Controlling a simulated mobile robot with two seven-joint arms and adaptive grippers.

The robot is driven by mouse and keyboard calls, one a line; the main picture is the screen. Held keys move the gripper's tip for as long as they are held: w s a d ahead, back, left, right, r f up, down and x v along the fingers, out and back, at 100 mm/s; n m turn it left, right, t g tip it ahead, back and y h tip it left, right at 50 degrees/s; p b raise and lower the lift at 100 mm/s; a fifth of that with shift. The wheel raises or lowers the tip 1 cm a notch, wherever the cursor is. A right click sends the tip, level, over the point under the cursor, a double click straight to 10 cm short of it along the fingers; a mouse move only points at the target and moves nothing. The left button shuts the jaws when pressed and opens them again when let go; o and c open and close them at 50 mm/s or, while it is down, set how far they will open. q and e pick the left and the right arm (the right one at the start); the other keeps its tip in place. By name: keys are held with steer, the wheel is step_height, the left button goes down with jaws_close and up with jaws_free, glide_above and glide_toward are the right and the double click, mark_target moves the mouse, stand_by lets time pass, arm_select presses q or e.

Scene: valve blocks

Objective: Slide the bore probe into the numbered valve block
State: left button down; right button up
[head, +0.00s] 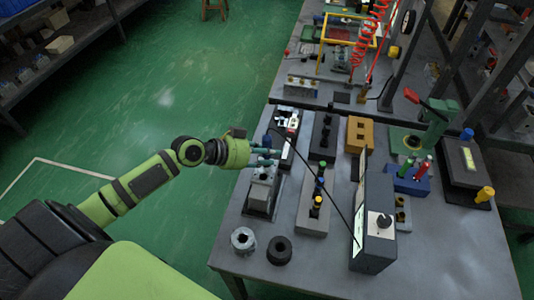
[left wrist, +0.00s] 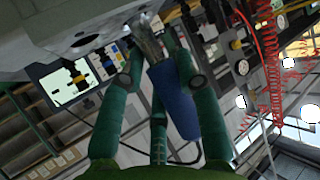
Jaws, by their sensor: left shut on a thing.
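My left gripper (head: 268,152) reaches in from the left over the workbench. In the left wrist view its green fingers (left wrist: 160,75) are shut on the bore probe, whose blue handle (left wrist: 173,100) shows between them. The probe's metallic front end (left wrist: 150,42) points up in that view, beside a large grey block face with a dark round hole (left wrist: 85,41). Whether the tip touches the block cannot be told. In the head view a grey valve block (head: 262,190) stands just below the gripper on a dark base. Its number is not readable. My right gripper is not in view.
A thin black cable runs from near the gripper to a grey box (head: 378,225) with a screen and knob. Two ring-shaped parts (head: 243,240) (head: 280,250) lie at the front left. A block with coloured plugs (head: 317,205) stands right of the valve block. The bench's front right is clear.

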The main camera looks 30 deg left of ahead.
arm_select(q)
steer(key=shift+f+b, duration=0.5)
steer(key=c, duration=0.9)
jaws_free()
steer(key=shift+r, duration=0.1)
